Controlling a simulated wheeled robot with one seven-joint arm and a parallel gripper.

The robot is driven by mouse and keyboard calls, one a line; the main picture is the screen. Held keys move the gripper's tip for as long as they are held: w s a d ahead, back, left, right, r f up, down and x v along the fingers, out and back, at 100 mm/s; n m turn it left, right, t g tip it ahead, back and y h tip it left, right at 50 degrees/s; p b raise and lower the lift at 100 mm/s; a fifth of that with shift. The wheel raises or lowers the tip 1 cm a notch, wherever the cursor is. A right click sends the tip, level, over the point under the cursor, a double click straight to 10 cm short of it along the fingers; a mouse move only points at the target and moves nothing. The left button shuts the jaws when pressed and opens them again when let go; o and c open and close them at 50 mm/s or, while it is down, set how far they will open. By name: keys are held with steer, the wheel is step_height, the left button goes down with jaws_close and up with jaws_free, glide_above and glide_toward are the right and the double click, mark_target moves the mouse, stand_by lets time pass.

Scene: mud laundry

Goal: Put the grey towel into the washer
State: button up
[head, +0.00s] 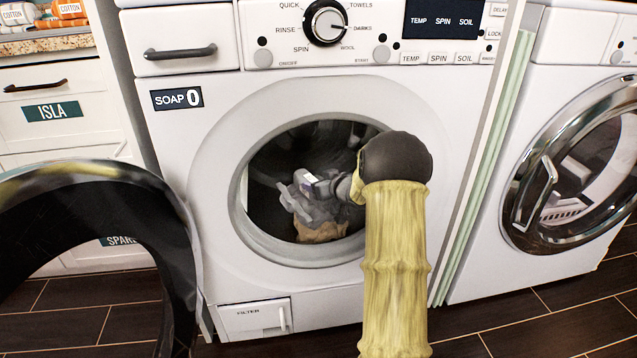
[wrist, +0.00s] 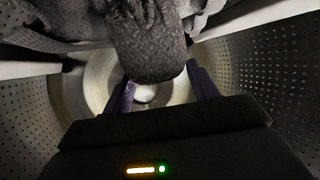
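The grey towel (wrist: 150,45) is a bunched, textured cloth. In the wrist view a thick fold of it hangs down at the fingertips of my gripper (wrist: 163,84). The two purple fingers stand apart with the fold at or between their tips; whether they grip it is unclear. In the head view my gripper (head: 312,181) is inside the washer drum, with grey cloth (head: 314,208) around and below it. The washer (head: 215,130) has its round opening uncovered, and its dark door (head: 85,180) is swung open at the left. My arm partly covers the opening's right side.
A brownish cloth or towel part (head: 320,231) lies low in the drum. The perforated drum wall (wrist: 275,70) is close on both sides of my gripper. A second machine (head: 575,165) with a shut round door stands at the right. A white cabinet (head: 60,85) stands at the left.

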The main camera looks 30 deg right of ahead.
steer(key=shift+o, duration=0.9)
steer(key=shift+r, duration=0.55)
steer(key=p+v, duration=0.5)
steer(key=v, duration=0.7)
steer(key=shift+p, duration=0.35)
